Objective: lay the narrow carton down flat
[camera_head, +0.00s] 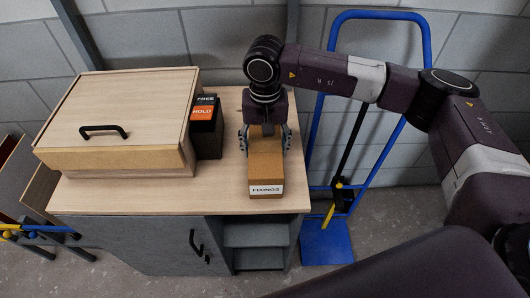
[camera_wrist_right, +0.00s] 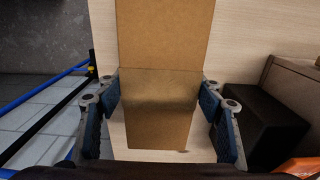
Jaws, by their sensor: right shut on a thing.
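The narrow brown carton (camera_head: 266,165) is on the wooden cabinet top, with a white FIXINGS label at its end towards me. It reaches close to the front edge. A long face runs from the gripper towards that edge; I cannot tell whether the carton lies fully flat or is slightly tilted. My right gripper (camera_head: 266,140) reaches down over its back part, shut on its two sides. In the right wrist view the carton (camera_wrist_right: 163,35) shows two faces meeting at a crease, between the blue finger pads of the gripper (camera_wrist_right: 163,112). My left gripper is out of view.
A wooden box (camera_head: 130,105) with a black handle stands on the left of the cabinet top (camera_head: 225,190). A black holder (camera_head: 206,140) with orange and dark labels stands between it and the carton. A blue hand truck (camera_head: 327,245) stands right of the cabinet.

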